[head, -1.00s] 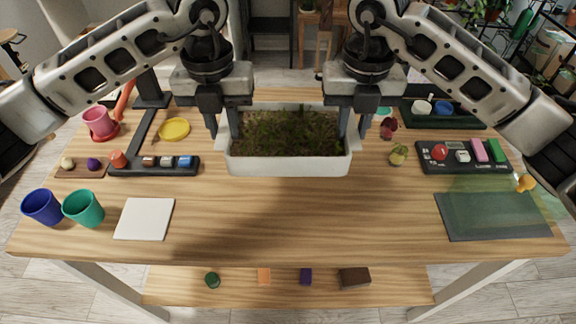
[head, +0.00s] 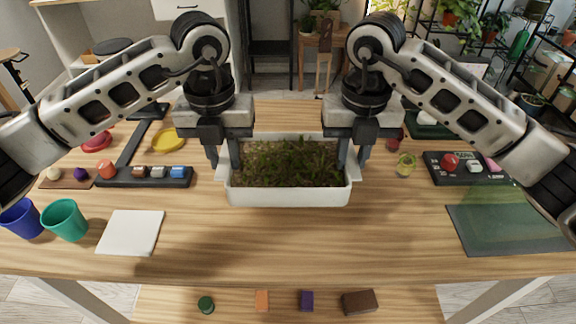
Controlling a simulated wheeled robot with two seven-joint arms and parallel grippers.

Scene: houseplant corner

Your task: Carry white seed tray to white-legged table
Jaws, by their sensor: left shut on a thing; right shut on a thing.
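The white seed tray (head: 290,195), filled with dark soil and green sprouts, is in the middle of the head view, above the wooden table top (head: 300,245). My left gripper (head: 224,160) is shut on the tray's left end wall. My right gripper (head: 353,160) is shut on its right end wall. The tray looks level; I cannot tell clearly whether its underside touches the wood. The table under it has pale legs (head: 85,300).
At left are a blue cup (head: 20,218), a green cup (head: 64,220), a white square (head: 131,232), a yellow dish (head: 168,139) and a dark rack (head: 145,177). At right are a dark tray (head: 470,168) and a green-grey mat (head: 505,230). The front middle is clear.

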